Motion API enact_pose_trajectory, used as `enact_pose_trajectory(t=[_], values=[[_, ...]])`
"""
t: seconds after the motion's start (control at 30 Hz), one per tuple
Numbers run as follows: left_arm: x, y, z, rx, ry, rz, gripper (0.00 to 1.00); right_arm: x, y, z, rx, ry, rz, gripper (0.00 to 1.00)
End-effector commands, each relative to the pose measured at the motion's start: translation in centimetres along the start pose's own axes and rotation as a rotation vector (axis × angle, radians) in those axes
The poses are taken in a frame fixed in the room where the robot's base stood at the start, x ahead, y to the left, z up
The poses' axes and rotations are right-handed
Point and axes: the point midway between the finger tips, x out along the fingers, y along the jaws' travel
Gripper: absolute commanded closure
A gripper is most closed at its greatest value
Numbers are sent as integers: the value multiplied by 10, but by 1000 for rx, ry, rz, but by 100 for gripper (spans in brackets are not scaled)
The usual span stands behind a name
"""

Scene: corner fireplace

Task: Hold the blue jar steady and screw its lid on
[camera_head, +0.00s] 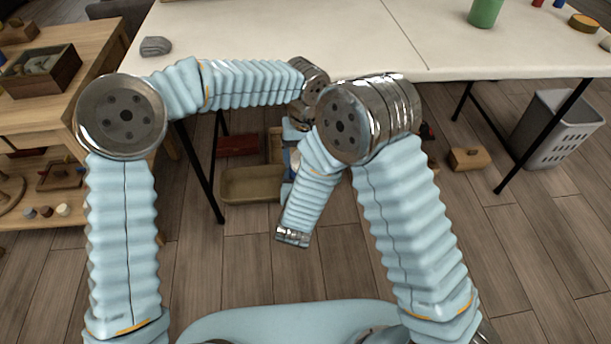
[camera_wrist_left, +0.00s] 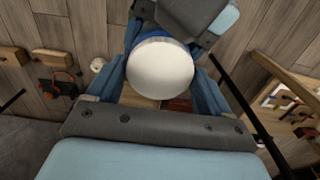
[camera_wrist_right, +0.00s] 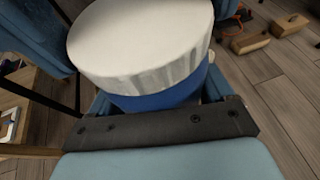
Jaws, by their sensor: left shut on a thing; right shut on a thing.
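The blue jar (camera_wrist_right: 155,99) is between the fingers of my right gripper (camera_wrist_right: 157,98), which is shut on it. The white lid (camera_wrist_right: 142,50), with a ribbed side, covers the jar's end; I see no gap between them, but cannot tell how tightly it is seated. In the left wrist view the lid (camera_wrist_left: 160,72) sits between the fingers of my left gripper (camera_wrist_left: 157,85), shut on it. A strip of blue jar (camera_wrist_left: 152,42) shows behind it.
A white table (camera_head: 370,45) lies ahead, with a grey stone (camera_head: 156,46) and a green cup (camera_head: 485,12). A wooden shelf unit (camera_head: 100,42) stands at left. A grey basket (camera_head: 556,135) and a wooden block (camera_head: 467,159) are on the floor at right.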

Motion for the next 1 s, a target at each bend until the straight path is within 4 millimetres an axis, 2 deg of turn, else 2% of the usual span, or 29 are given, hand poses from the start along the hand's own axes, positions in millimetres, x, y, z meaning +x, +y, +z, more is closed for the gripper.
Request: enact_pose_trajectory(t=[0.07,0.17,0.4,0.5,0.6,0.87,0.9,1.0], values=[[0,0,0,14,0,0,56,0,0,0,0,-1,0,100],[0,0,0,125,0,0,56,0,0,0,0,-1,0,100],[0,0,0,658,0,0,56,0,0,0,0,-1,0,100],[0,0,0,810,0,0,56,0,0,0,0,-1,0,100],[0,0,0,881,0,0,56,0,0,0,0,-1,0,100],[0,0,0,890,0,0,56,0,0,0,0,0,-1,100],[0,0,0,890,0,0,17,0,0,0,0,0,-1,100],[0,0,0,889,0,0,1,0,0,0,0,-1,0,100]])
